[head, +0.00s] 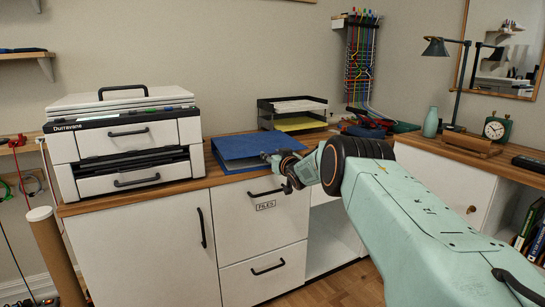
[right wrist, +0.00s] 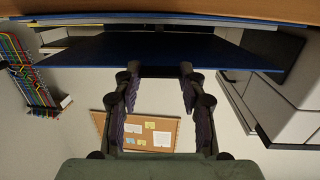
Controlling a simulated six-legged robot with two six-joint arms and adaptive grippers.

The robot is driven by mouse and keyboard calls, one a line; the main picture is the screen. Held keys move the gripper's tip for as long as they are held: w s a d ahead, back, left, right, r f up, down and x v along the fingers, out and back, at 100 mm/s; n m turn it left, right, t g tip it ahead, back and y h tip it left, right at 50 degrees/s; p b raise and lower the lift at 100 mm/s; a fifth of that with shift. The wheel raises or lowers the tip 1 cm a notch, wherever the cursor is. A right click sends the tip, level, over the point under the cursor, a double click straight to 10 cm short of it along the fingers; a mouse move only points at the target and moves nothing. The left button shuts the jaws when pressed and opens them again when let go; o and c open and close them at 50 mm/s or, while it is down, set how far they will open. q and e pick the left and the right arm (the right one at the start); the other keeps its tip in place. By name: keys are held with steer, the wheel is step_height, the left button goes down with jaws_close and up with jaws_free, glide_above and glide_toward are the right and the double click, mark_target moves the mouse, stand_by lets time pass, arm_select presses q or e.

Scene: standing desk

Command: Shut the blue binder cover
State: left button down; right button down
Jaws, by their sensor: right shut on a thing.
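The blue binder (head: 243,146) lies on the wooden desktop, near its front edge, right of the printer. Its blue cover (right wrist: 165,52) also shows in the right wrist view, which is upside down. There the cover stands apart from the binder's lower part (right wrist: 75,25), with a gap between them. My right gripper (head: 277,157) is at the binder's right front side. In the right wrist view its two fingers (right wrist: 158,72) reach the cover's near edge and are shut on it. The exact contact at the fingertips is hard to see. My left gripper is not in view.
A white printer (head: 125,140) stands left of the binder. A black paper tray (head: 292,113) stands behind it. Drawers (head: 265,208) with black handles lie below the desk edge. A lamp (head: 437,48), vase (head: 431,122) and clock (head: 496,130) stand on the right.

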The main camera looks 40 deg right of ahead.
steer(key=shift+s+a+f, duration=0.1)
steer(key=shift+s+f, duration=0.1)
steer(key=shift+f, duration=0.9)
steer(key=c, duration=1.2)
jaws_free()
steer(key=shift+o, duration=1.3)
steer(key=shift+w+d+f, duration=0.25)
steer(key=shift+w+f, duration=0.05)
steer(key=shift+f, duration=0.05)
steer(key=shift+o, duration=0.9)
steer(key=shift+w, duration=0.1)
steer(key=r+v, duration=0.1)
steer(key=v, duration=1.1)
steer(key=shift+s+r, duration=0.25)
steer(key=shift+r, duration=0.05)
steer(key=shift+a, duration=0.15)
